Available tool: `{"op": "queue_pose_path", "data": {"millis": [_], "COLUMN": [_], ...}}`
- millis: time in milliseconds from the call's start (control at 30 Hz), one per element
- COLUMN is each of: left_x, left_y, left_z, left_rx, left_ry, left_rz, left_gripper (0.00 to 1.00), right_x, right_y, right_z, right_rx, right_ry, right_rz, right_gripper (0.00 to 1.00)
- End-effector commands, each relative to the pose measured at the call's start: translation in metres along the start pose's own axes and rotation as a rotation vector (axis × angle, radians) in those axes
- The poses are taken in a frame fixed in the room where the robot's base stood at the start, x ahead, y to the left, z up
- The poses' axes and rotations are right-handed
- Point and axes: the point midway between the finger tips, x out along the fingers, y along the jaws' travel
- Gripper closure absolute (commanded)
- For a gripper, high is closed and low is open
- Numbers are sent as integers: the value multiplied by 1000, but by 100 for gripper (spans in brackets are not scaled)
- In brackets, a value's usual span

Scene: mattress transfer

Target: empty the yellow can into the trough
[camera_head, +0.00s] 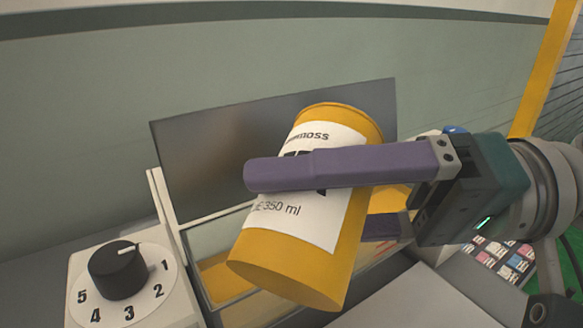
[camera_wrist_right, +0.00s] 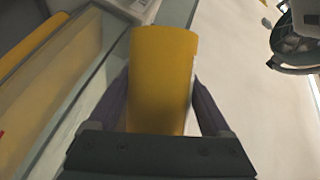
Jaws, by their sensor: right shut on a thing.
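The yellow can (camera_head: 295,275) has a white label reading "350 ml" and is held tilted in the middle of the head view. Its label text reads upright with a slant. My right gripper (camera_head: 310,190) is shut on the can's side, one purple finger across the label and the other mostly hidden behind it. The wrist view shows the can (camera_wrist_right: 162,75) between both fingers. The trough (camera_head: 205,245), clear-walled with yellow inside, lies behind and below the can, partly hidden by it. It also shows at the left of the wrist view (camera_wrist_right: 82,88). My left gripper is out of view.
A dark grey panel (camera_head: 210,150) stands upright behind the trough. A black dial (camera_head: 118,270) numbered 1 to 5 is at the lower left. A yellow post (camera_head: 545,70) stands at the right. A pale flat surface (camera_head: 400,300) lies at the lower right.

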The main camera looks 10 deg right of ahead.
Motion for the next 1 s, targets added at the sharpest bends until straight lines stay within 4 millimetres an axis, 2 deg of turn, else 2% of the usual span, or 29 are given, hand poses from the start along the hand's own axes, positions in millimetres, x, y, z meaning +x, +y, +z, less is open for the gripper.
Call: {"op": "queue_pose_path", "data": {"millis": [1000], "left_x": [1], "left_y": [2], "left_z": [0], "left_rx": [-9], "left_ry": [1], "left_rz": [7], "left_gripper": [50], "right_x": [-2], "right_y": [1], "right_z": [-4], "right_rx": [105], "right_ry": [9], "right_rz": [-45], "right_gripper": [85]}}
